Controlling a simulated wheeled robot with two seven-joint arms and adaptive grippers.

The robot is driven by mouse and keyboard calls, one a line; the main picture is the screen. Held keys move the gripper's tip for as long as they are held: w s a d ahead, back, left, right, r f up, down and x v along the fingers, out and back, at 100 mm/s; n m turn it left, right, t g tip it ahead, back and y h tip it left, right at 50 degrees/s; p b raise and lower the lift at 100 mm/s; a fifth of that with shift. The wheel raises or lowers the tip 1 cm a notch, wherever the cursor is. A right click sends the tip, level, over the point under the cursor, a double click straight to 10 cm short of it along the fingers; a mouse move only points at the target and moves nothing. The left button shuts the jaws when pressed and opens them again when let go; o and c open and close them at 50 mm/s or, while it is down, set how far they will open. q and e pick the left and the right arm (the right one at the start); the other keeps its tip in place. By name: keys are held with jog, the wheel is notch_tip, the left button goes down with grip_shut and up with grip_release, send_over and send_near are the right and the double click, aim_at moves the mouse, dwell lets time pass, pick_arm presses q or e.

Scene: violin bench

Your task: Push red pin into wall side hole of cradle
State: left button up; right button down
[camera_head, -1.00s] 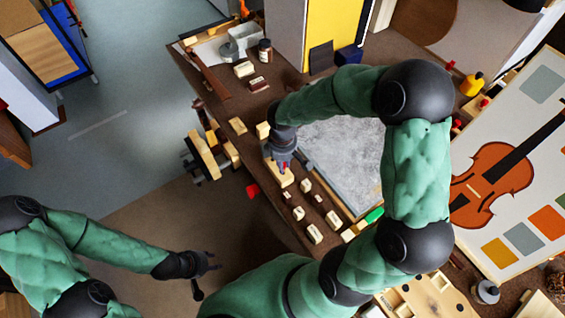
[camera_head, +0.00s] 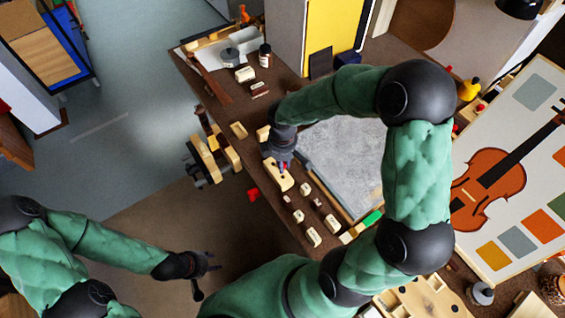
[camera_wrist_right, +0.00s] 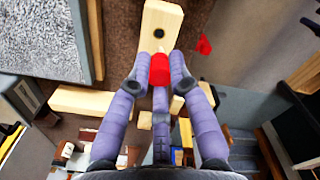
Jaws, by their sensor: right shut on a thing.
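The cradle is a pale wooden block (camera_head: 279,179) on the brown bench, near its left edge. In the right wrist view the cradle (camera_wrist_right: 172,14) shows one dark, empty round hole. My right gripper (camera_head: 285,166) is over the cradle, fingers pointing down. In the right wrist view my right gripper (camera_wrist_right: 160,72) is shut on the red pin (camera_wrist_right: 160,70), at the cradle's near end. The fingers and pin hide that end, so I cannot tell whether the pin's tip is in a hole. My left gripper (camera_head: 212,262) is open and empty, away from the bench.
Several small labelled blocks (camera_head: 313,237) lie close to the cradle. A grey slab (camera_head: 345,160) lies to its right. A red object (camera_head: 253,194) shows beyond the bench's left edge. A jar (camera_head: 265,55) stands at the back, and a violin board (camera_head: 500,180) is at right.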

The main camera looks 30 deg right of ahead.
jog(key=shift+r+p, duration=1.95)
jog(key=shift+r, duration=0.55)
jog(key=shift+f, duration=0.1)
